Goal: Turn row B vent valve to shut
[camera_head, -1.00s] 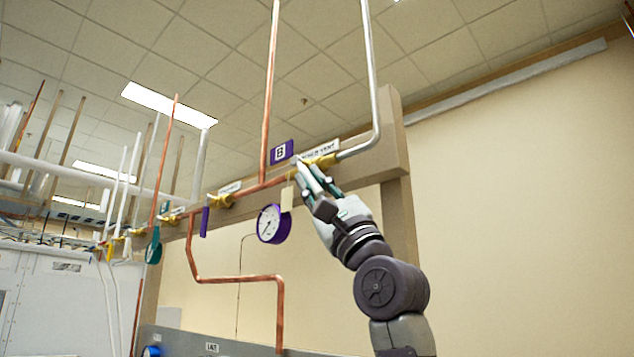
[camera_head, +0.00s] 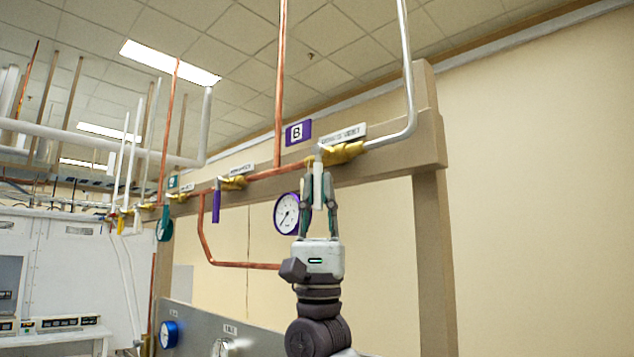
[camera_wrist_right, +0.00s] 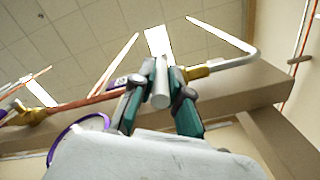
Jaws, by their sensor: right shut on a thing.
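The row B vent valve (camera_head: 345,152) is a brass body on the beam, under a white label (camera_head: 343,135) and right of the purple B sign (camera_head: 298,132). Its pale grey lever (camera_head: 317,188) hangs about straight down, across the pipe. My right gripper (camera_head: 318,200) points up from below and is shut on the lever, one green finger on each side. In the wrist view the lever (camera_wrist_right: 160,92) shows end-on between the fingers, with the brass valve (camera_wrist_right: 196,72) behind. My left gripper is not in view.
A white-faced gauge with a purple rim (camera_head: 287,213) hangs just left of my right gripper. Further left is another brass valve (camera_head: 234,182) with a purple lever (camera_head: 216,206). A copper pipe (camera_head: 281,80) and a grey pipe (camera_head: 408,75) rise above. Bare wall lies right.

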